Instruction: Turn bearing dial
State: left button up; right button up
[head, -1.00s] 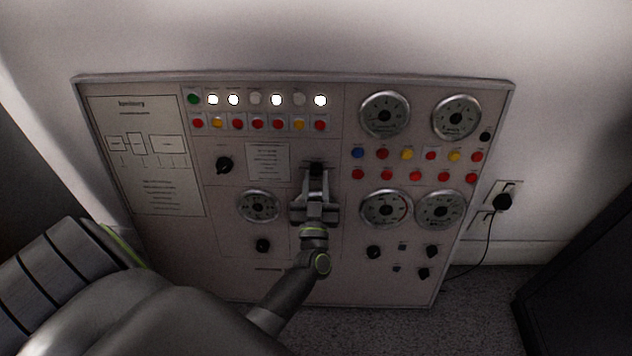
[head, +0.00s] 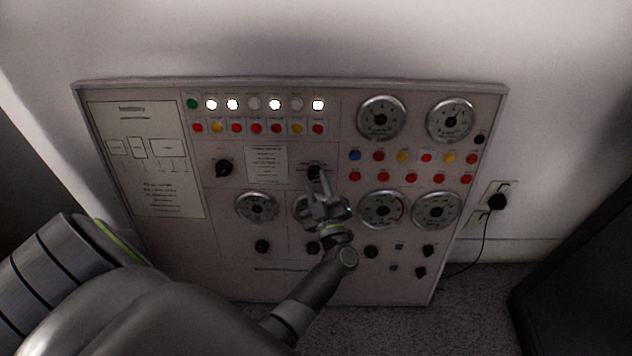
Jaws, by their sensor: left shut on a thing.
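A black rotary dial (head: 315,171) sits on the upright control panel, right of a small white text label. My left gripper (head: 319,182) reaches up to it from below, shut on it with the fingertips at the dial. The fingers partly hide the dial, so its pointer direction cannot be read. The gripper body is rolled and covers part of a gauge behind it. Another black dial (head: 223,167) sits left of the label, clear of the gripper. My right gripper is not in view.
The grey panel (head: 230,285) carries lit lamps, coloured buttons, round gauges (head: 381,118) and several small black knobs (head: 371,252). A plug with a cable (head: 497,202) is in the wall at right. A dark box-like object (head: 580,270) stands at lower right.

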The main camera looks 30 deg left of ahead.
pick_arm(q)
jog(key=shift+r+n+g, duration=0.15)
jog(key=shift+n+g, duration=0.45)
jog(key=shift+n, duration=0.4)
jog(key=shift+d+n+g+p, duration=0.1)
jog(key=shift+n+g+p, duration=0.25)
jog(key=shift+n+g, duration=0.4)
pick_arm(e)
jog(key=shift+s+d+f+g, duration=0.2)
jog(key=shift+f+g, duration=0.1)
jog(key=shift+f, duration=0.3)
pick_arm(q)
jog(key=shift+n, duration=0.25)
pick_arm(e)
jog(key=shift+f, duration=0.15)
pick_arm(q)
jog(key=o, duration=1)
jog(key=shift+c, duration=0.2)
